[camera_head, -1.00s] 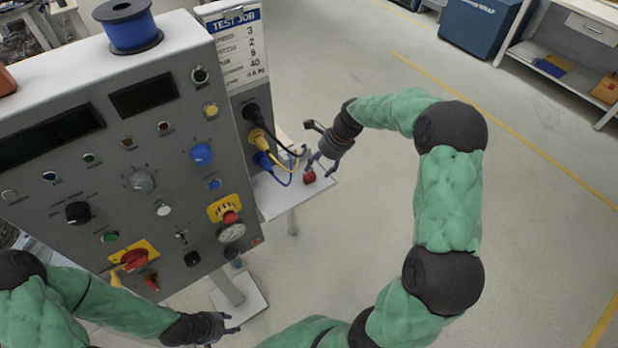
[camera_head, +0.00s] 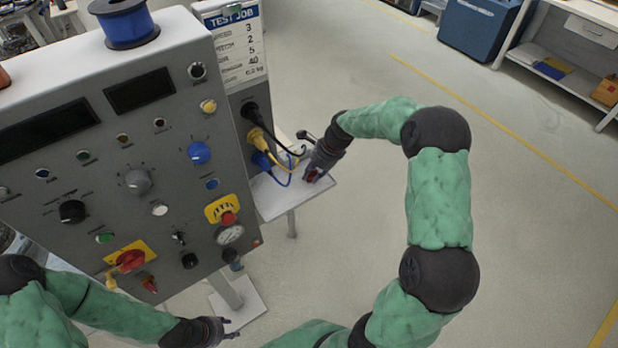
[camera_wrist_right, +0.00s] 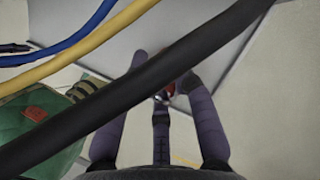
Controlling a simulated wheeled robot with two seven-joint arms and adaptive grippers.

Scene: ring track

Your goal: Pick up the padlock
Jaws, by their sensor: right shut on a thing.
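The red padlock (camera_head: 312,175) is on the small white shelf (camera_head: 270,205) at the side of the grey panel. My right gripper (camera_head: 313,171) is down at the shelf with its fingers around the padlock, shut on it and hiding much of it. In the right wrist view a bit of the padlock (camera_wrist_right: 169,90) shows between the fingertips, partly behind a black cable. My left gripper (camera_head: 228,328) hangs empty in front of the panel's lower part; its fingers look apart.
Black, yellow and blue cables (camera_head: 268,148) run from the panel's side close to my right gripper; the black one (camera_wrist_right: 150,80) crosses the right wrist view. The grey control panel (camera_head: 110,120) stands at left. Open floor lies to the right.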

